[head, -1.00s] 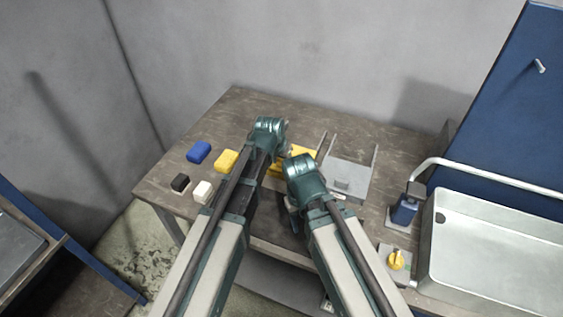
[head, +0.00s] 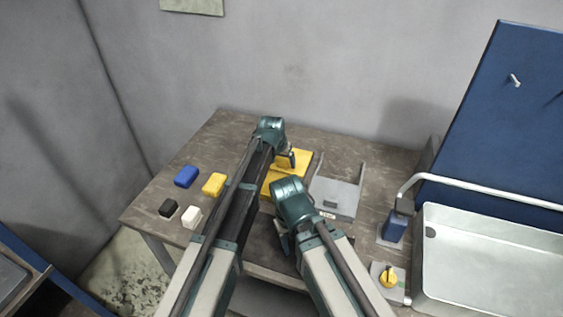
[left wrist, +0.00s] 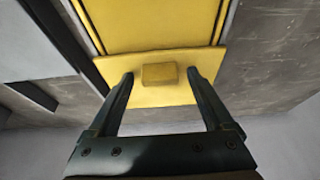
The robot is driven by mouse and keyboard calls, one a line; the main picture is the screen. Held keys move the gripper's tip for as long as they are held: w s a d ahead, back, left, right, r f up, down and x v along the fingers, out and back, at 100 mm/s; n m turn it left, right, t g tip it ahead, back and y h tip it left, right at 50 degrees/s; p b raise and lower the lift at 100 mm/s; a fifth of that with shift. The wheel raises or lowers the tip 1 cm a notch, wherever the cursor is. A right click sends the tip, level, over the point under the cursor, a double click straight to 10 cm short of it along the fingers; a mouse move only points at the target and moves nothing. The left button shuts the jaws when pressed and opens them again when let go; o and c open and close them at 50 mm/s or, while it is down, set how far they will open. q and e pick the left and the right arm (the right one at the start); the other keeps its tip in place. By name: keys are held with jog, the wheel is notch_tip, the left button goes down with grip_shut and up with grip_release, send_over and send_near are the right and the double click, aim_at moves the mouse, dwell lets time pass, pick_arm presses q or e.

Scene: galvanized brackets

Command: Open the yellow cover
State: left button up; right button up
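The yellow cover (head: 301,164) lies flat on the bench beside a grey one, partly hidden by my arms in the head view. The left wrist view shows its yellow panel (left wrist: 150,25) and a small raised yellow block (left wrist: 159,75) on its near plate. My left gripper (left wrist: 160,76) is open, with one finger on each side of the block and a gap on both sides. In the head view my left gripper (head: 288,159) is over the cover. My right gripper (head: 284,240) is low at the bench's front, its fingers mostly hidden by its wrist.
A grey cover (head: 338,193) lies right of the yellow one. Blue (head: 186,176), yellow (head: 214,184), black (head: 168,208) and white (head: 192,217) blocks lie at left.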

pick_arm(q)
jog(key=shift+r, duration=0.1)
jog(key=p+v, duration=1.2)
jog(key=v, duration=0.1)
jog(key=shift+s+r+p, duration=0.25)
jog(key=shift+s+p, duration=0.05)
jog(key=shift+p, duration=0.1)
pick_arm(e)
notch_tip(320, 180, up, 13)
jog(key=shift+f, duration=0.15)
pick_arm(q)
jog(key=s+a+f+n+g+y, duration=0.2)
jog(key=s+a+n+g, duration=0.15)
jog(key=s+a, duration=1.65)
jog(key=s+d+f+m+b, duration=0.1)
jog(key=s+d+b, duration=0.1)
jog(key=d, duration=0.4)
jog(key=s+d+f+m+y+b, duration=0.1)
jog(key=s+d+f+m+b, duration=0.1)
jog(key=s+d, duration=0.2)
jog(key=shift+s+d+f+g, duration=0.25)
jog(key=shift+s+d+g, duration=0.15)
jog(key=shift+d, duration=0.6)
pick_arm(e)
notch_tip(320, 180, down, 4)
jog(key=shift+r, duration=0.1)
